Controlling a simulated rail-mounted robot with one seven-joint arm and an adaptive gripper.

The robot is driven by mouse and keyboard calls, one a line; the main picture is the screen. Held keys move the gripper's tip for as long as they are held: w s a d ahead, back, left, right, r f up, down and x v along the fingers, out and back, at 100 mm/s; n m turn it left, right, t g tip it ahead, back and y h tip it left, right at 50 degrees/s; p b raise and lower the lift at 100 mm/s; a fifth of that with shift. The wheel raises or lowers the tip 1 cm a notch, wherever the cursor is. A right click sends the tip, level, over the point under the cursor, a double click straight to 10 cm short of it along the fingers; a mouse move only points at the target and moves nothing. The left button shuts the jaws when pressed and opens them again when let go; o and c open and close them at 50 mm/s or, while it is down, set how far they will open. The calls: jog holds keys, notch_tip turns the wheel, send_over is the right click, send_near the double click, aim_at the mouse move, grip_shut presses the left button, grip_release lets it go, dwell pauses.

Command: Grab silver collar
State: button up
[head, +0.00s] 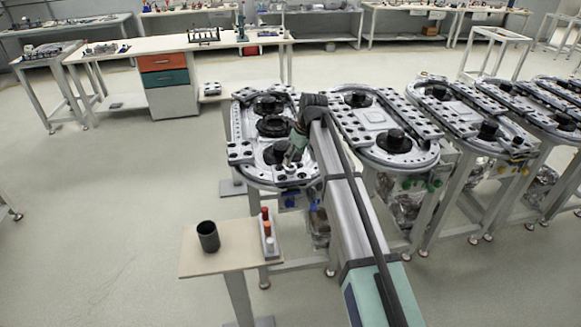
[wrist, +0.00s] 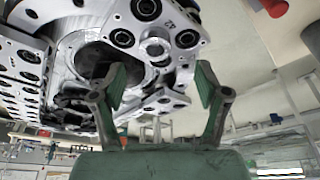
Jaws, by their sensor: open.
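A small round silver piece (wrist: 155,48) stands out from a silver plate with several black-ringed holes (wrist: 187,38) in the wrist view. It looks like the silver collar, but I cannot be sure. My gripper (wrist: 161,82) is open, with its two green-padded fingers apart and nothing held between them. The silver piece appears beyond the fingertips, roughly between them and apart from them. In the head view my gripper (head: 289,160) is over the front end of the nearest ring track (head: 250,172). There the collar is too small to make out clearly.
A small side table (head: 205,266) stands in front of the track, with a dark cup (head: 208,236) and a holder with red, orange and white cylinders (head: 268,232). More ring tracks (head: 400,150) stand close on the right. Open floor lies to the left.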

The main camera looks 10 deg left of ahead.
aim_at(291, 167)
jog(key=shift+w+p+x, duration=0.2)
jog(key=shift+p+x, duration=0.5)
jog(key=shift+x, duration=0.45)
jog(key=shift+p+x, duration=0.6)
jog(key=shift+x, duration=1.25)
jog(key=shift+w+d, duration=0.1)
jog(key=c, duration=1.3)
